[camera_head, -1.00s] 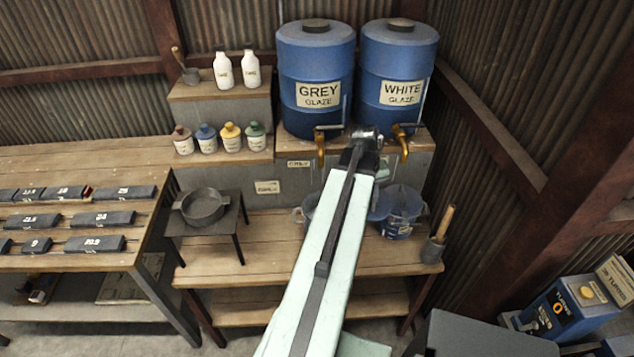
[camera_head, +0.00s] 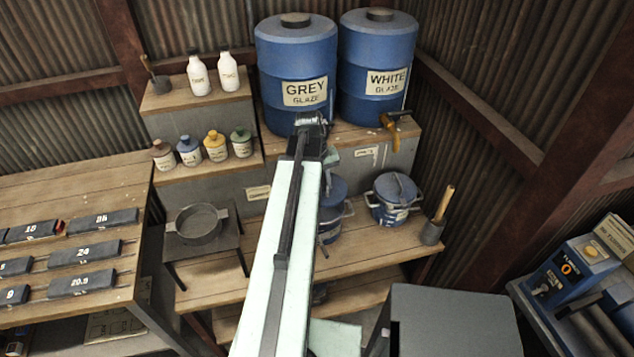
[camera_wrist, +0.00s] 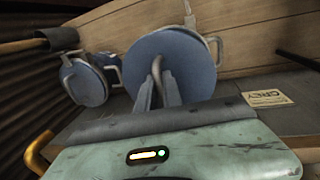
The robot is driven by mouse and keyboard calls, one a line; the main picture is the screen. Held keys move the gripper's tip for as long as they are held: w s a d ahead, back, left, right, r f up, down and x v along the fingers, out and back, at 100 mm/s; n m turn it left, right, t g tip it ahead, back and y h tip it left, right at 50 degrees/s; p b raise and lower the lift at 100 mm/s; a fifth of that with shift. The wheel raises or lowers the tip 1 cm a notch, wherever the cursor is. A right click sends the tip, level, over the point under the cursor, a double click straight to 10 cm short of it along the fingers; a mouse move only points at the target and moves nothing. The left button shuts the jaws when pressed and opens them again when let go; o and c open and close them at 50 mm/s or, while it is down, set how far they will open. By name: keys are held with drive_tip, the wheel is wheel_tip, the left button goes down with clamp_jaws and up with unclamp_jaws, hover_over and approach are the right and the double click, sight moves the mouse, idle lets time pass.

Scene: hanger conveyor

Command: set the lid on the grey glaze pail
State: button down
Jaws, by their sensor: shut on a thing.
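My gripper (camera_wrist: 158,95) is shut on the upright handle of a round blue lid (camera_wrist: 190,62) in the wrist view. In the head view the lid (camera_head: 332,187) shows just right of my arm, over a blue pail (camera_head: 331,228) on the lower wooden bench. A pale side handle of this pail shows past the lid's edge. The arm hides the pail's left part, and I cannot tell whether the lid touches its rim. My fingers are hidden in the head view. The grey glaze barrel (camera_head: 297,60) stands on the shelf above.
A second blue pail (camera_head: 392,212), with a lid on top, stands to the right. The white glaze barrel (camera_head: 378,50) has a brass tap (camera_head: 389,122). A pan (camera_head: 199,225) sits on a small stand to the left.

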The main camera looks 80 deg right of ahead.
sight(323, 195)
drive_tip(key=shift+w+f+b, duration=0.2)
drive_tip(key=shift+f+b, duration=0.35)
drive_tip(key=shift+f, duration=0.15)
wheel_tip(323, 195, down, 4)
drive_tip(key=b, duration=0.4)
drive_tip(key=shift+f, duration=0.2)
drive_tip(key=shift+f+b, duration=1)
drive_tip(key=shift+b, duration=0.2)
idle(0.7)
drive_tip(key=c, duration=1.7)
unclamp_jaws()
drive_tip(key=shift+c, duration=0.2)
drive_tip(key=o, duration=0.6)
drive_tip(key=shift+c, duration=0.2)
drive_tip(key=shift+r, duration=0.15)
